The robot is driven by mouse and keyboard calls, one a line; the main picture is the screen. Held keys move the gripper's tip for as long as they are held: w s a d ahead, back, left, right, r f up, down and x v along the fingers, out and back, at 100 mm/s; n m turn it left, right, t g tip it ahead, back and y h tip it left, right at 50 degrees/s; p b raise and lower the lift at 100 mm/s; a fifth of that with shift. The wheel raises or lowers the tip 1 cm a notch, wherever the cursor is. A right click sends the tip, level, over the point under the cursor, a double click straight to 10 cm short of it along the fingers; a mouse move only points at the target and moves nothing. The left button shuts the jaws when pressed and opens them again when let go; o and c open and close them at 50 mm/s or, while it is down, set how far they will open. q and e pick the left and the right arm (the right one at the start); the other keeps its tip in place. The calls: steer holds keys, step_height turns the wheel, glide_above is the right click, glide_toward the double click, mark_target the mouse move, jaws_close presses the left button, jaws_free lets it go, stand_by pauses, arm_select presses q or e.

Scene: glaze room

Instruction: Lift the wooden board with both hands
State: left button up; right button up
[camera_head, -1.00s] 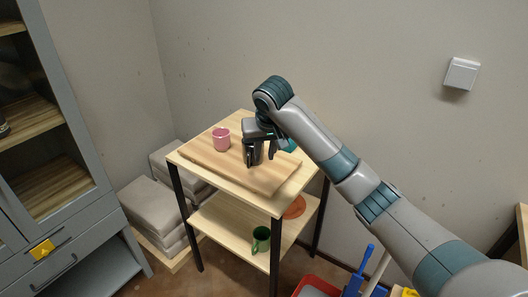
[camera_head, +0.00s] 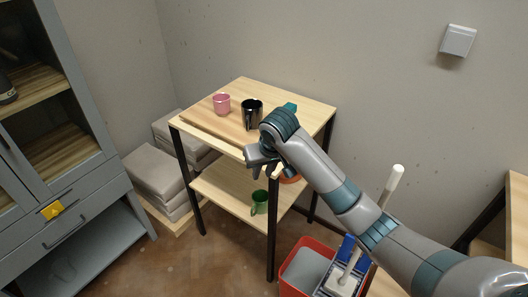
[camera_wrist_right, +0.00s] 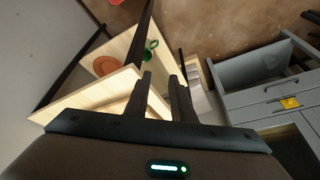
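The wooden board (camera_head: 225,129) lies flat on the top of a small wooden stand (camera_head: 265,89). A pink cup (camera_head: 222,104) and a glossy black mug (camera_head: 252,115) stand upright on it. My right gripper (camera_head: 258,168) is at the stand's front edge, right of the board's middle, and hides part of that edge. In the right wrist view its two fingers (camera_wrist_right: 161,78) are apart with nothing between them. Whether they touch the board or stand cannot be told. My left gripper is not in view.
A teal object (camera_head: 291,107) is at the back of the stand top, partly hidden by my arm. A green mug (camera_head: 259,202) stands on the lower shelf. A red bucket (camera_head: 290,272) is on the floor. A grey cabinet (camera_head: 85,212) is at left.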

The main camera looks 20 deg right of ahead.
steer(key=s+a+f+n+y, duration=0.1)
steer(key=s+a+f, duration=0.1)
steer(key=s+f, duration=1.4)
steer(key=s+d+f+h, duration=0.1)
steer(key=s+d, duration=0.2)
steer(key=s, duration=0.8)
steer(key=s+d+f, duration=0.1)
steer(key=s+d, duration=0.2)
steer(key=s, duration=0.8)
steer(key=s+f+g, duration=0.1)
steer(key=s+f, duration=0.1)
steer(key=f, duration=1.3)
steer(key=s+f+g, duration=0.1)
steer(key=s+f, duration=0.1)
steer(key=f, duration=1.3)
steer(key=s+d+f+n+g, duration=0.1)
steer(key=s+d+f, duration=0.2)
steer(key=s+f, duration=1.2)
steer(key=shift+s+d+h, duration=0.15)
steer(key=shift+s+h, duration=0.15)
steer(key=shift+s, duration=0.8)
steer(key=shift+s+f, duration=0.1)
